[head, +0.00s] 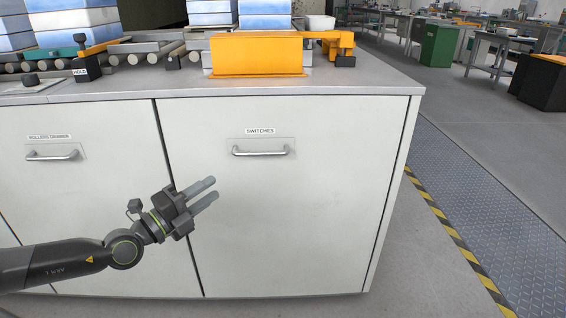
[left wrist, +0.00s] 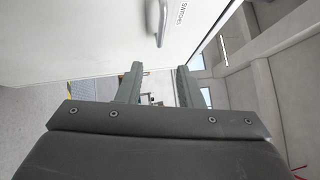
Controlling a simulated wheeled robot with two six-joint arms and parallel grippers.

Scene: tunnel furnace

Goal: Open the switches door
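The switches door (head: 285,215) is a white cabinet front, and it appears shut. Its label (head: 260,131) reads SWITCHES, above a silver bar handle (head: 260,151). My left gripper (head: 208,188) is open and empty in front of the door's left part, below and left of the handle. In the left wrist view the two fingers of the left gripper (left wrist: 159,85) stand apart with nothing between them. The handle (left wrist: 157,20) shows beyond the fingertips there, with a clear gap to them, beside the SWITCHES label (left wrist: 180,12). My right gripper is not in view.
A door labelled ROLLERS DRAWER (head: 60,190) with its own handle is on the left. The grey countertop (head: 370,82) carries rollers, blue-white stacks and an orange fixture (head: 257,55). A walkway with a yellow-black edge (head: 450,230) and open floor lie to the right.

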